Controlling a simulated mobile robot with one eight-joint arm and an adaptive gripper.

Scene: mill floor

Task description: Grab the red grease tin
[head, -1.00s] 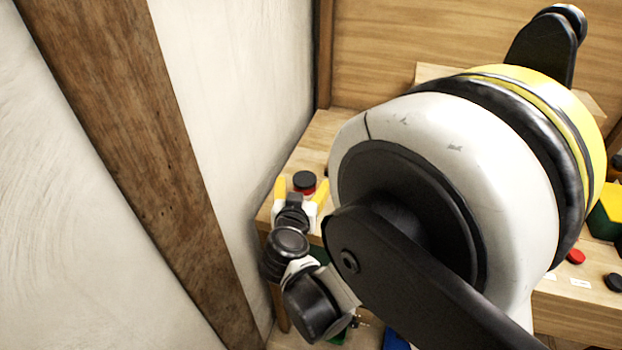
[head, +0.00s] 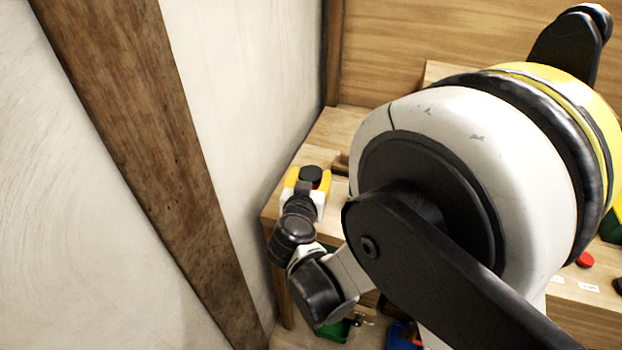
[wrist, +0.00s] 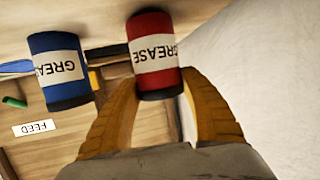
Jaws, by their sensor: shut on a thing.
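The red grease tin (wrist: 153,57) has a white GREASE label and stands between the yellow fingers of my gripper (wrist: 158,88) in the wrist view. The fingers touch it on both sides and are shut on it. In the head view the tin's black lid (head: 311,173) shows at the gripper (head: 308,182), over the left end of the wooden bench; most of its body is hidden by the fingers. A blue grease tin (wrist: 58,70) with a similar label stands left of it in the wrist view, apart from the fingers.
A pale wall (head: 235,100) and a wooden post (head: 140,130) stand close on the left. A FEED label (wrist: 34,128) shows in the wrist view. A green bin (head: 335,331) is below the bench (head: 338,130). A red round piece (head: 585,259) lies at the right. My arm hides the bench's middle.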

